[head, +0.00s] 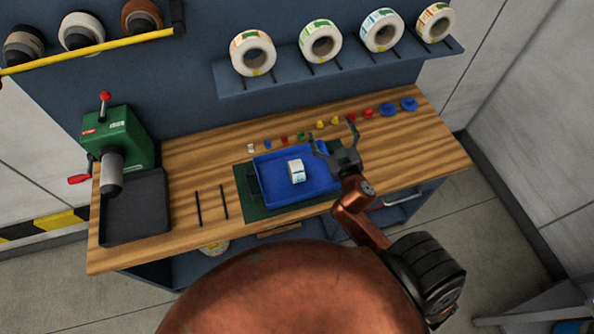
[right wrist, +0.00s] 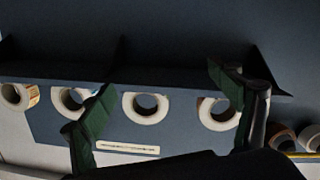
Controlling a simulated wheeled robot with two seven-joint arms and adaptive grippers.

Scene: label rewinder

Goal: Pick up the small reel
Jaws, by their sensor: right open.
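The small reel (head: 296,171), white with a printed label, lies in the blue tray (head: 270,204) on the workbench in the head view. My right gripper (head: 332,134) is open and empty. In the head view it is over the tray's right back edge, to the right of the small reel and apart from it. In the right wrist view its two green-padded fingers (right wrist: 168,100) are spread wide, with nothing between them, and the small reel does not show there. My left gripper is not in view.
Large label reels (head: 321,42) stand on the wall shelf (head: 290,82). A green rewinder (head: 118,138) stands at the bench's left, by a black tray (head: 135,205). Small coloured parts (head: 321,125) line the bench behind the blue tray. Bare wood (head: 430,150) lies at the right.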

